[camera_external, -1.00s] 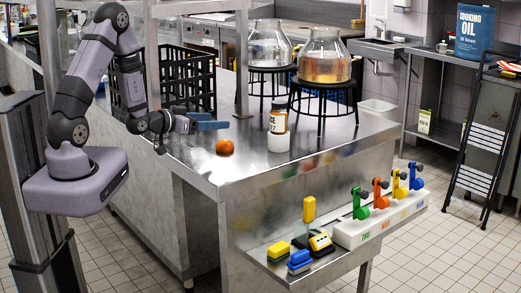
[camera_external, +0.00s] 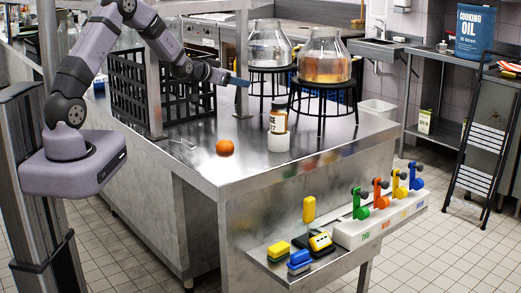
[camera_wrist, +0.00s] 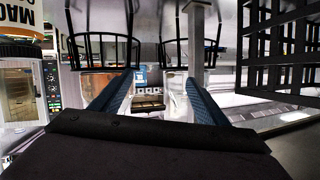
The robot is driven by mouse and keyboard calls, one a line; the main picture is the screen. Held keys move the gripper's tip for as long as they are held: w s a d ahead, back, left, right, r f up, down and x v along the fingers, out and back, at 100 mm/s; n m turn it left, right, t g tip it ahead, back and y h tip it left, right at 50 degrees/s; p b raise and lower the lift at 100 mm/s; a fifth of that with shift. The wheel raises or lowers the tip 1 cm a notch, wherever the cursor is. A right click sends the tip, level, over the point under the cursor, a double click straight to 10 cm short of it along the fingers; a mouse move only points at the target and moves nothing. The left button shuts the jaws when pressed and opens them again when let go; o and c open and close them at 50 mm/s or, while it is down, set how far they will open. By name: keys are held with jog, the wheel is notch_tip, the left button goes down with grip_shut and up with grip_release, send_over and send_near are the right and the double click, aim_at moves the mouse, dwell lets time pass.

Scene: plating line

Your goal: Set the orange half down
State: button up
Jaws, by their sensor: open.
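The orange half (camera_external: 225,147) rests on the steel table, left of the bottle, in the external view. It looks like a small round orange shape, and its cut face cannot be made out. My gripper (camera_external: 238,81) is raised above the table, up and behind the orange half and clear of it. In the wrist view, the two blue fingers of my gripper (camera_wrist: 158,88) stand apart with nothing held between them. The orange half does not show in the wrist view.
A labelled bottle (camera_external: 278,119) stands on a white base right of the orange. Glass jars (camera_external: 324,62) stand on black stools (camera_external: 322,98) behind. A black crate (camera_external: 183,106) is at the left.

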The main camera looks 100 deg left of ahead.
jog(key=f+g+h, duration=0.2)
jog(key=m+g+h, duration=0.2)
jog(key=m+h, duration=0.3)
jog(key=h, duration=0.4)
send_over(219, 142)
jog(key=f, duration=0.7)
jog(key=shift+s+a+f, duration=0.1)
jog(key=shift+s+a, duration=0.1)
jog(key=shift+s, duration=0.2)
jog(key=shift+s+d, duration=0.1)
jog(key=shift+d, duration=0.1)
jog(key=shift+f+m, duration=0.1)
jog(key=shift+m, duration=0.3)
jog(key=shift+p+x, duration=0.45)
jog(key=shift+x, duration=0.65)
jog(key=shift+w+f+p, duration=0.25)
jog(key=shift+f+p, duration=0.3)
jog(key=shift+p, duration=0.15)
jog(key=shift+p+x, duration=0.85)
jog(key=shift+x, duration=1.1)
